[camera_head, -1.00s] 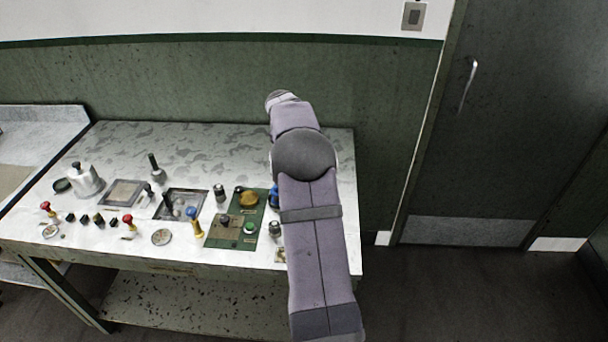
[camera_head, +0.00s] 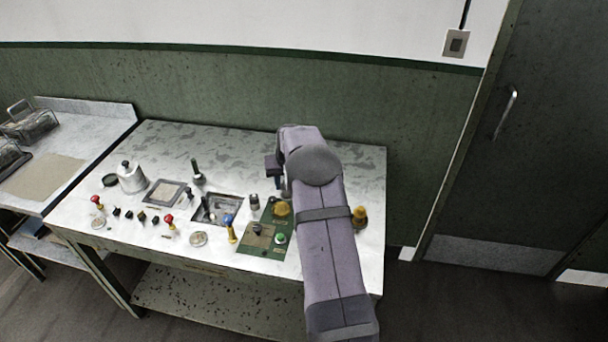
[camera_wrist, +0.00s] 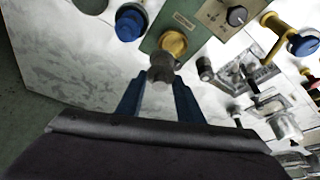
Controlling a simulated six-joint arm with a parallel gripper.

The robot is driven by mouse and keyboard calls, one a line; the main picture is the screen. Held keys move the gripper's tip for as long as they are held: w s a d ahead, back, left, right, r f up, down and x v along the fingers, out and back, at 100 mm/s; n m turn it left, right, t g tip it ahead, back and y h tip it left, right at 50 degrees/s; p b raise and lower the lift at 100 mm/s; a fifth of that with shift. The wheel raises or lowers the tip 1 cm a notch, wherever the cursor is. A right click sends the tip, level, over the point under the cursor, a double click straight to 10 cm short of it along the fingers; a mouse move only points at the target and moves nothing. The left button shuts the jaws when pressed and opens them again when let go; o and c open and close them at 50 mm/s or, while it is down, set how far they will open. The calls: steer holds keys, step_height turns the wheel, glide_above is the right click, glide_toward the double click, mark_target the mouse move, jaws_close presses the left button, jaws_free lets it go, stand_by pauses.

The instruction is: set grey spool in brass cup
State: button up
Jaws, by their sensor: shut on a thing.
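My gripper (camera_wrist: 158,88) is shut on a dark grey spool (camera_wrist: 160,68), held between the blue fingertips in the wrist view. In the head view the gripper (camera_head: 280,175) hangs over the back right of the bench, partly hidden by my arm. A brass-yellow round piece (camera_wrist: 172,43) sits on the green panel, just beyond the spool in the wrist view; it also shows in the head view (camera_head: 282,209). Another brass-coloured piece (camera_head: 360,216) stands right of my arm. I cannot tell which is the cup, or whether the spool touches the nearer piece.
A blue knob (camera_wrist: 130,22) stands beside the panel. Left of the panel are a small grey cylinder (camera_head: 254,201), a sunken basin (camera_head: 232,199) and a blue-topped yellow handle (camera_head: 231,233). A metal pot (camera_head: 131,179) stands far left. The bench's back strip (camera_head: 230,145) is clear.

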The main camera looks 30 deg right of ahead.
steer(key=shift+w+a+f+n+y+p, duration=0.15)
steer(key=shift+w+a+n+y+p, duration=0.15)
steer(key=shift+w+a+n, duration=0.6)
steer(key=shift+s+f, duration=0.15)
steer(key=shift+s, duration=0.05)
steer(key=shift+f+b, duration=1.05)
steer(key=shift+f, duration=0.8)
steer(key=shift+f+b, duration=1.4)
steer(key=shift+b, duration=0.15)
stand_by(1.6)
steer(key=o, duration=1.6)
steer(key=shift+r+p, duration=2.05)
steer(key=shift+r, duration=1.45)
